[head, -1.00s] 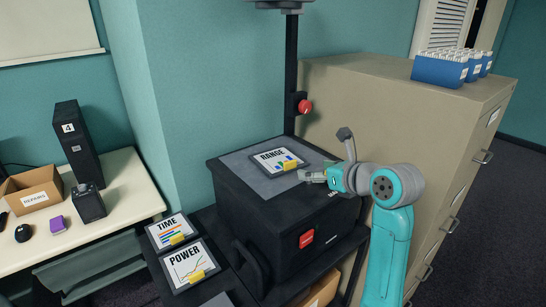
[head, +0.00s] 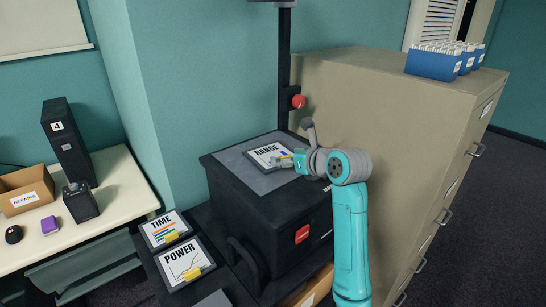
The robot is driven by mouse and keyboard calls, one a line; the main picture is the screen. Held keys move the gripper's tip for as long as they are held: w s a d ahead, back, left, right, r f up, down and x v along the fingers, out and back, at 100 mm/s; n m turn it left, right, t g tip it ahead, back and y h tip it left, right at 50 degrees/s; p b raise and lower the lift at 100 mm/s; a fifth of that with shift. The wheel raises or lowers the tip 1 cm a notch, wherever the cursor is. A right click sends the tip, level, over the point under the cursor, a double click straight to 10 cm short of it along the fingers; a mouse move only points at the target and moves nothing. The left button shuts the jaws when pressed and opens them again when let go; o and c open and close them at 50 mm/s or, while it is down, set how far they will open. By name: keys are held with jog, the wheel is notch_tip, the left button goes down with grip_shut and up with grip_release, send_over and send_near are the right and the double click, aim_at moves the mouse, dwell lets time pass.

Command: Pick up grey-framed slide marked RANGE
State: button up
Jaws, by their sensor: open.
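The grey-framed slide marked RANGE (head: 265,154) lies flat on the grey top panel of the black projector box (head: 232,168). Its title shows, while its lower right part is hidden behind my gripper. My gripper (head: 283,160) is open at the slide's right lower edge, with the fingers pointing left over or beside it. I cannot tell whether the fingers touch the slide or reach around its frame.
Slides marked TIME (head: 166,229) and POWER (head: 186,262) lie on a dark surface at the lower left. A black post with a red knob (head: 298,102) rises behind the box. A beige cabinet (head: 390,130) stands close on the right.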

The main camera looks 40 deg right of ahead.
jog(key=shift+x, duration=0.95)
jog(key=c, duration=1.4)
